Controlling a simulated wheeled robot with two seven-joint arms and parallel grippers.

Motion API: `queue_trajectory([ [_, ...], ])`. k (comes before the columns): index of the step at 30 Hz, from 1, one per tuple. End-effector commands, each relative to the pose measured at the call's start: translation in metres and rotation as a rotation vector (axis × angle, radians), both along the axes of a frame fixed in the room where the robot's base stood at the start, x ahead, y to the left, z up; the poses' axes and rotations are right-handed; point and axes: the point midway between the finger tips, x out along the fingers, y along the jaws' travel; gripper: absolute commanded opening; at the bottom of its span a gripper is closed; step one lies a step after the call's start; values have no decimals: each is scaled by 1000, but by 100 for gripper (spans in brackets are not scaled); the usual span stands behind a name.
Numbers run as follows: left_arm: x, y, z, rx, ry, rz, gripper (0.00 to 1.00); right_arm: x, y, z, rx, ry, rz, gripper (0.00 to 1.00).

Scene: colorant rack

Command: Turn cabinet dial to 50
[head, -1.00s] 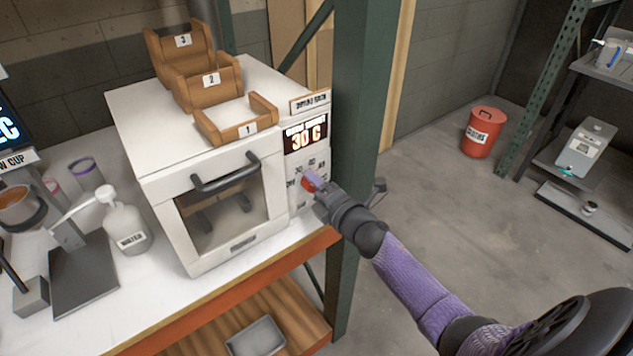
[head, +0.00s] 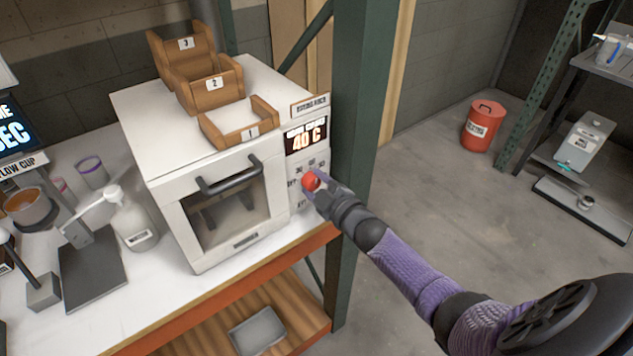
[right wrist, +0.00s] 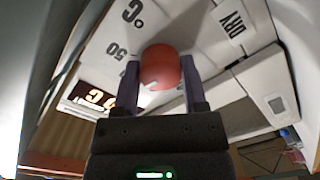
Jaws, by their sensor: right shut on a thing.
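The white cabinet (head: 175,160) stands on the white bench with its door shut. Its display (head: 306,136) reads 40 C. The red dial (head: 311,181) sits on the panel below the display, with printed numbers around it. My right gripper (head: 316,184) is shut on the red dial. In the right wrist view the fingers (right wrist: 160,92) hold the red dial (right wrist: 161,67) from both sides, and a "50" mark shows on the panel beside it. My left gripper is not in view.
Three brown bins (head: 240,130) sit on the cabinet. A green post (head: 358,150) rises close to the right of the panel, near my right arm. A squeeze bottle (head: 132,220) and a flow cup (head: 28,208) stand at left. Open floor lies at right.

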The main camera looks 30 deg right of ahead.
Motion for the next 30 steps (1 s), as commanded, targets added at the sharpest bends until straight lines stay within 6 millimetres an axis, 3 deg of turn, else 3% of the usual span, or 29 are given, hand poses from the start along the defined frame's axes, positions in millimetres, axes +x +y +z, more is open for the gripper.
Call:
queue_trajectory([
  [18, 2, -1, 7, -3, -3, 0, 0, 0, 0, -1, 561, 46, 0, 0],
  [30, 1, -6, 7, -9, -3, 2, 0, 0, 0, -2, 794, 65, -2, 0],
])
